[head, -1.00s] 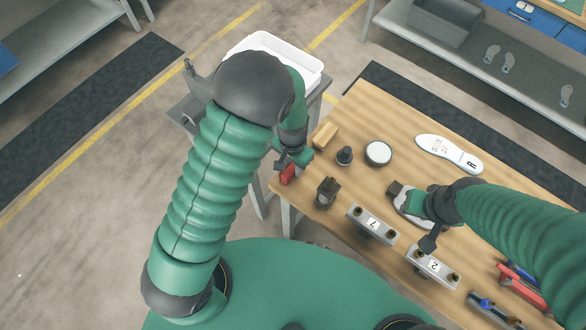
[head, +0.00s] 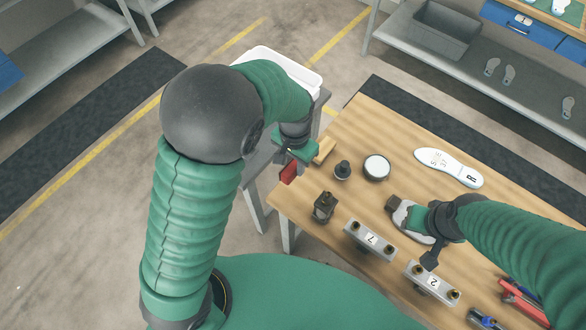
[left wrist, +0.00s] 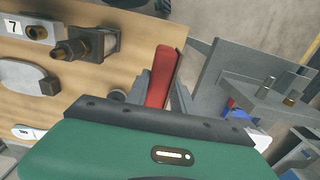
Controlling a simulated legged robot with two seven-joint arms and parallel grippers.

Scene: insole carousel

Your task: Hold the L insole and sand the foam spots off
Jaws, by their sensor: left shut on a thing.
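My left gripper (head: 288,163) is shut on a red block (head: 288,173), just off the table's left edge. The left wrist view shows the red block (left wrist: 163,78) upright between the two grey fingers. A pale insole (head: 402,215) lies on the table with a dark block at its left end; its marking is hidden. Another white insole marked R (head: 448,167) lies flat farther back. Foam spots cannot be made out.
On the wooden table (head: 290,202) stand a wooden block (head: 324,150), a dark knob (head: 342,170), a round white-topped puck (head: 376,167), a dark fixture (head: 324,207) and grey fixtures numbered 7 (head: 370,240) and 2 (head: 433,282). A white bin (head: 313,80) sits beyond the left edge.

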